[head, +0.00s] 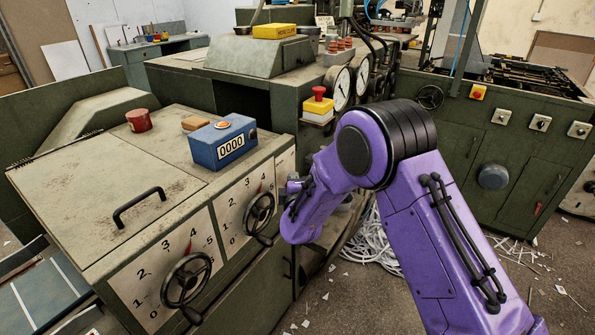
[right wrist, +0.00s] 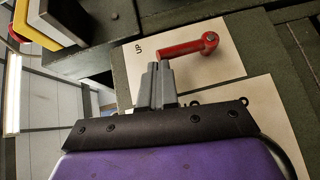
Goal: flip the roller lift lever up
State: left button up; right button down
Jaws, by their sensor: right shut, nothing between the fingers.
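The red lever (right wrist: 190,47) shows in the right wrist view, in front of a pale plate (right wrist: 225,65) marked "UP". It lies nearly across the picture, with its left end near the "UP" mark. My right gripper (right wrist: 157,66) is shut and empty. Its grey fingertips are right by the lever's left end; I cannot tell whether they touch it. In the head view my right gripper (head: 294,188) is at the right side of the green feeder cabinet (head: 85,185), largely behind my purple arm. The lever is hidden there. My left gripper is out of view.
A blue counter box (head: 222,142) and a red knob (head: 139,120) sit on the cabinet top. Two handwheels (head: 187,281) (head: 259,213) stick out of its front. A yellow block with a red button (head: 318,104) stands behind my arm. Paper strips (head: 375,240) litter the floor.

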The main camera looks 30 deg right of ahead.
jog(key=shift+w+d+r+m+g+y+p, duration=0.25)
jog(key=shift+w+d+m+g+y+p, duration=0.45)
jog(key=shift+p, duration=0.65)
jog(key=shift+w+d+r+m+g+y+p, duration=0.25)
jog(key=shift+d+g+y+p, duration=0.3)
jog(key=shift+d+p, duration=0.65)
jog(key=shift+w+d+r+m+g+y+p, duration=0.2)
jog(key=shift+w+d+m+g+y+p, duration=0.35)
jog(key=shift+p, duration=1)
jog(key=shift+s+d, duration=0.15)
